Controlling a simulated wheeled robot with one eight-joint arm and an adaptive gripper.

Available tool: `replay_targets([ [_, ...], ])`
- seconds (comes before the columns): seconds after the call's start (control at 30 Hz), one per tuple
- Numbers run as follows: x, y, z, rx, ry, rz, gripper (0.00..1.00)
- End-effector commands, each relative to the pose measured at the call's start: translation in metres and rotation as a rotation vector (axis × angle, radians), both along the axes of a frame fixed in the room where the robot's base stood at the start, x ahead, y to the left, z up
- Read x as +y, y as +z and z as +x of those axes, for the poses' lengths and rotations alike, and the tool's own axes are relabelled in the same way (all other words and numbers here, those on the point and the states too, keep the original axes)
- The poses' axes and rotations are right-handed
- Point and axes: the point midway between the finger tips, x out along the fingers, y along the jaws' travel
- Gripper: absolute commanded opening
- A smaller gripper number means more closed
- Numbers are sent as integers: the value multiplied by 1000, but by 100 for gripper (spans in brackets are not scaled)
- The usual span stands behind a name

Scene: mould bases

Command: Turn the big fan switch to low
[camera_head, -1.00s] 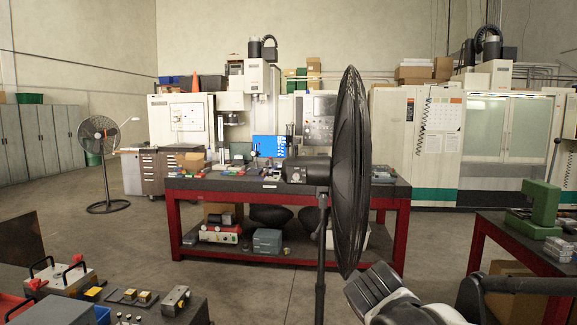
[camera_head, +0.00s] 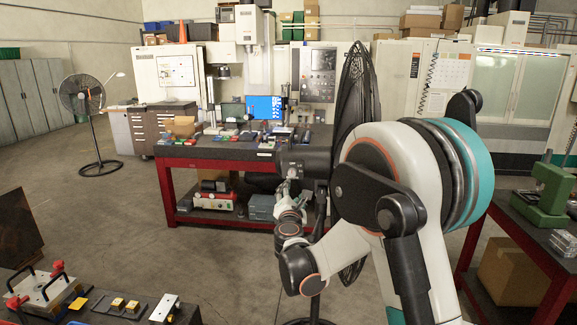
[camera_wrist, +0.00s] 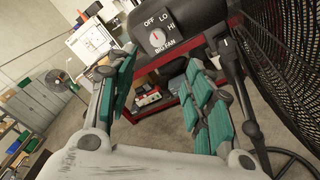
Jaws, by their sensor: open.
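The big fan (camera_head: 357,95) stands upright ahead, seen edge-on, with its lower part behind my arm. Its dark motor housing (camera_head: 308,160) faces left. The pointer's exact setting is too small to tell. My gripper (camera_wrist: 162,78) is open and empty, its teal-padded fingers apart, below the knob and not visibly touching it. In the head view, my gripper (camera_head: 289,182) is just below the housing.
The fan's wire grille (camera_wrist: 285,60) and its pole (camera_wrist: 238,85) are close at the right of the wrist view. A red-framed workbench (camera_head: 210,151) stands behind the fan. A right-hand bench (camera_head: 530,228) bears a green press (camera_head: 552,188). Open floor lies at left.

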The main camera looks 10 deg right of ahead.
Motion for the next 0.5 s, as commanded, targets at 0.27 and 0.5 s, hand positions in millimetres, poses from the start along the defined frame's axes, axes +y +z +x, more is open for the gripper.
replay_targets([
  [0.27,-2,-2,23,0,6,-25,47],
  [0.5,-12,-2,68,0,5,-23,47],
])
